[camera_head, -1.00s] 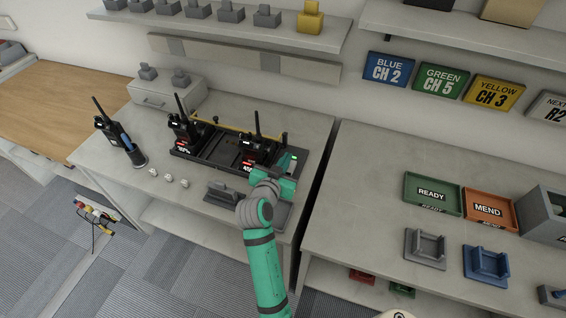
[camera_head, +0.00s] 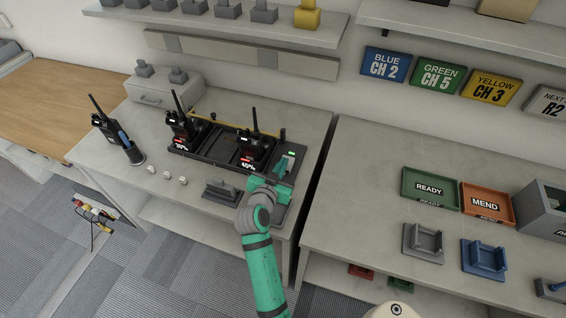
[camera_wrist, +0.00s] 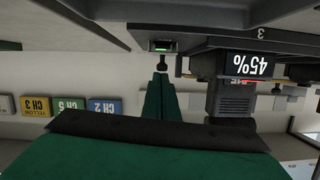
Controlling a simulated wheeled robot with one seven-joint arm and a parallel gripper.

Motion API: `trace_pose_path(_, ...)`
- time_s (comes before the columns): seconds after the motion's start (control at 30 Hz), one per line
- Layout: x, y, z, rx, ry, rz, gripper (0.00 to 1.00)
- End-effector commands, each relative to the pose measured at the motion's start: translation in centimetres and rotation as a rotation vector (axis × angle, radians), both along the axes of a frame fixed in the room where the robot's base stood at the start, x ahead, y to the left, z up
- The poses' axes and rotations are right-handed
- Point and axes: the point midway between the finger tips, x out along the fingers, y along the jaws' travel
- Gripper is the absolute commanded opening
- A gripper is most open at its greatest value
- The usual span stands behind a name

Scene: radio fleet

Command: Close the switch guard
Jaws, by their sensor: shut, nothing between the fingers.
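The charging rack (camera_head: 212,160) stands on the grey bench, with two black radios in it. At its right end is a small unit with a lit green indicator (camera_head: 291,153), which also shows in the wrist view (camera_wrist: 161,46). My gripper (camera_head: 286,172) is shut and empty, just in front of this unit. In the wrist view, which is upside down, my closed green fingers (camera_wrist: 160,92) point at a small dark knob (camera_wrist: 162,64) beside the lit panel. I cannot tell whether they touch. The switch guard is not clearly distinguishable, and my gripper partly covers that end.
A grey cradle (camera_head: 221,192) is left of my gripper. The right bench holds a green READY tray (camera_head: 430,204) and an orange MEND tray (camera_head: 487,216).

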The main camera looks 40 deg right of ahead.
Motion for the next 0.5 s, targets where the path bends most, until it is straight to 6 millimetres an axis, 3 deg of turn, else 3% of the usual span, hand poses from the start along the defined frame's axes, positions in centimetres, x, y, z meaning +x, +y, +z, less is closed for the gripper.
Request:
trace_pose_path(0.03,-0.1,0.4,-1.4,0.022,0.02,0.002,0.0)
trace_pose_path(0.27,-0.1,0.5,-1.5,0.026,0.023,0.004,0.0)
trace_pose_path(0.37,-0.1,0.5,-0.6,0.025,0.021,0.004,0.0)
trace_pose_path(0.5,-0.2,0.4,2.0,0.014,0.01,0.003,0.0)
